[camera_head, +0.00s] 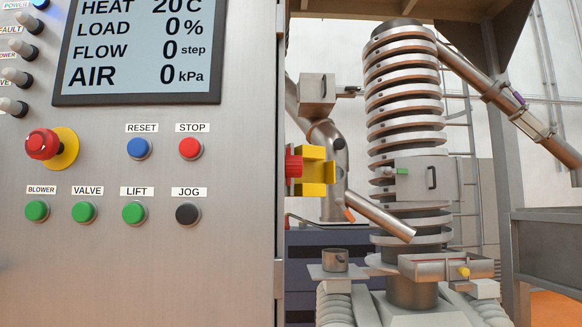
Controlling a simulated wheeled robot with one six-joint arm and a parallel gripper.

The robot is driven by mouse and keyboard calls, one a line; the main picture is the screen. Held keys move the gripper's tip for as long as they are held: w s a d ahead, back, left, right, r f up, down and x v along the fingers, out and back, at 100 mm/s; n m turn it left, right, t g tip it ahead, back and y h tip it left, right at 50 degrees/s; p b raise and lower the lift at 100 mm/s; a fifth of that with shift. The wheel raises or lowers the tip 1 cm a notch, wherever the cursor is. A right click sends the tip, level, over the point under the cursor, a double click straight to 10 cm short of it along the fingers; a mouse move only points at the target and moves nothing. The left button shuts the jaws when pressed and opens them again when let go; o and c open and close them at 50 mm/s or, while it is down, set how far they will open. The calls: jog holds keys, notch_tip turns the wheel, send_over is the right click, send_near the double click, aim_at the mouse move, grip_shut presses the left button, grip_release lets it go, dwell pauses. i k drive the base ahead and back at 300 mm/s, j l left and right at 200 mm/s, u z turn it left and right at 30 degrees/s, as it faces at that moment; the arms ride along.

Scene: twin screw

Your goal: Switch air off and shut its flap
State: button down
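The control panel (235,240) fills the left half. Its display (138,48) reads HEAT 20 C, LOAD 0 %, FLOW 0 step and AIR 0 kPa. No button is labelled AIR; green BLOWER (37,210) and VALVE (84,212) buttons sit low on the panel. A red part on a yellow bracket (315,172) stands just right of the panel edge. A grey door with a dark handle (420,178) is on the spiral tower, and a grey box (317,88) with a handle stands left of it. I cannot tell which is the air flap. My gripper is not in view.
The panel also carries a red mushroom knob (42,144), RESET (139,149), STOP (190,148), LIFT (134,213) and JOG (187,214) buttons. The spiral tower (405,95) stands behind at right. A sloping pipe (480,80) and a metal post (500,180) stand right of it.

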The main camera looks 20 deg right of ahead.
aim_at(293, 164)
jog(key=i+l+u, duration=0.25)
jog(key=l+u, duration=0.2)
jog(key=l, duration=0.15)
jog(key=i+l+u, duration=0.45)
jog(key=l, duration=0.15)
